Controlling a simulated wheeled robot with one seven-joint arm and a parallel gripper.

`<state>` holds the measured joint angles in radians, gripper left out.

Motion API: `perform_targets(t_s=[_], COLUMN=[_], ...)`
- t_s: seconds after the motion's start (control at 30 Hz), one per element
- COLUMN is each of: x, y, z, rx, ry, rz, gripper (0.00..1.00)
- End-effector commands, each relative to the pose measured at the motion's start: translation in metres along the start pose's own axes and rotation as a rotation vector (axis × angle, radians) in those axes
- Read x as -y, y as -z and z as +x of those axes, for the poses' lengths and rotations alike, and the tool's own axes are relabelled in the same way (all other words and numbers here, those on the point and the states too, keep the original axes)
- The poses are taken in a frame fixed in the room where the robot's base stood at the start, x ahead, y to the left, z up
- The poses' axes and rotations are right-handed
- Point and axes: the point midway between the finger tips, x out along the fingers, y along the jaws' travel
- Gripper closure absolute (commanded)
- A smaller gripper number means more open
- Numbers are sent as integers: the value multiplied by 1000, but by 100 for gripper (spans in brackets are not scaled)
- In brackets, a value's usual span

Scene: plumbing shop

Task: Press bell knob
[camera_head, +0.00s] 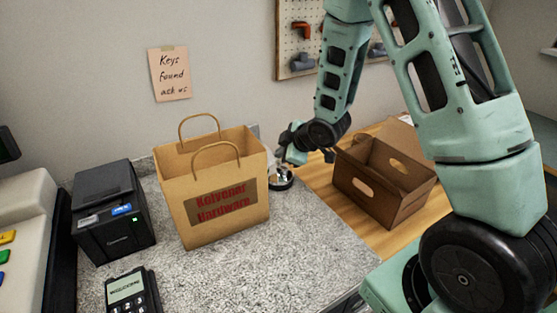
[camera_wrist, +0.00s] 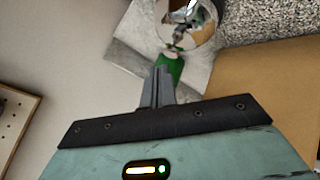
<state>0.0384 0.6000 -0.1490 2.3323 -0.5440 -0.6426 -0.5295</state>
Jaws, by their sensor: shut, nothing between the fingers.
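The bell (camera_head: 281,183) is a shiny metal dome on a dark round base. It stands on the grey counter just right of the paper bag, partly hidden by my gripper. In the wrist view its mirrored dome (camera_wrist: 188,22) is at the top edge, cut off by the frame, just beyond my fingertips. The knob cannot be clearly made out. My gripper (camera_head: 284,166) is shut and empty, above and close to the bell; its fingers (camera_wrist: 158,88) point toward the dome. Whether they touch it I cannot tell.
A paper bag (camera_head: 215,180) stands close left of the bell. A black printer (camera_head: 112,210) and card terminal (camera_head: 130,290) are at left. The front of the counter (camera_head: 290,255) is clear.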

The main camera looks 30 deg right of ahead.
Motion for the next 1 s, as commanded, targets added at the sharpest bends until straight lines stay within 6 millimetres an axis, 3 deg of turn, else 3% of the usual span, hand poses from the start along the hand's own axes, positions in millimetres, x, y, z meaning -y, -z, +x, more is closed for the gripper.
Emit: perform_targets(t_s=[0.33, 1.0], x=[-2, -31], y=[2, 31], z=[-3, -43], rx=[0, -1], ry=[0, 0], rz=[0, -1], gripper=[100, 100])
